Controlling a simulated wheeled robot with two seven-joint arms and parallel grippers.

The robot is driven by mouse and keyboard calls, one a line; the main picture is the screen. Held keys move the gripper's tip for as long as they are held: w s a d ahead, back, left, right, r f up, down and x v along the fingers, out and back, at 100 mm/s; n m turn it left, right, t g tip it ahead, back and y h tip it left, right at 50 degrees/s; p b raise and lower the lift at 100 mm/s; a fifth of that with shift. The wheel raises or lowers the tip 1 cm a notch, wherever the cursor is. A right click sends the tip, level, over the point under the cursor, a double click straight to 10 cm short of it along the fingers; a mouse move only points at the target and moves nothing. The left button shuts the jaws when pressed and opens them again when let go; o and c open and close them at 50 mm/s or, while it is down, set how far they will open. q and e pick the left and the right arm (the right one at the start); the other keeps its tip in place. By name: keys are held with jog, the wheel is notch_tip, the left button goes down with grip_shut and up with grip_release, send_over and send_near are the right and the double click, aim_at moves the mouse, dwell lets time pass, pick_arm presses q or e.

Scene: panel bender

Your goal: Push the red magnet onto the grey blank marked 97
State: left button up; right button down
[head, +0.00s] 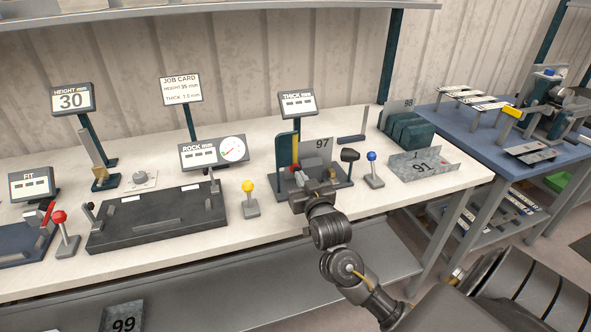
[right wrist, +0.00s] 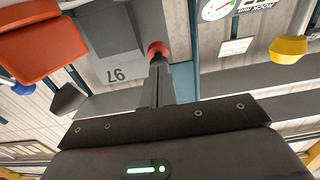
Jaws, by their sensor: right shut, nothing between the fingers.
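The grey blank marked 97 (head: 321,148) stands upright in a dark fixture on the bench. Its face also shows, upside down, in the right wrist view (right wrist: 118,72). The red magnet (head: 295,168) is at the left part of the blank, mostly hidden by my right gripper in the head view. My right gripper (head: 299,183) is shut and empty in front of it. In the right wrist view the closed fingertips (right wrist: 158,66) meet the round red magnet (right wrist: 157,49) at the blank's edge; whether they touch cannot be told. My left gripper is not in view.
A yellow-knobbed lever (head: 249,188) stands left of the fixture and a blue-knobbed one (head: 372,157) right of it. A black knob (head: 349,155) is close to the blank's right. A tray marked 91 (head: 424,165) lies farther right. An orange-red block (right wrist: 42,45) looms in the wrist view.

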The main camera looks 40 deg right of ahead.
jog(key=shift+x, duration=1.05)
jog(key=shift+s, duration=0.1)
jog(key=shift+p+v, duration=1.3)
jog(key=shift+v, duration=1.3)
jog(key=shift+p+v, duration=1.05)
jog(key=shift+v, duration=1.8)
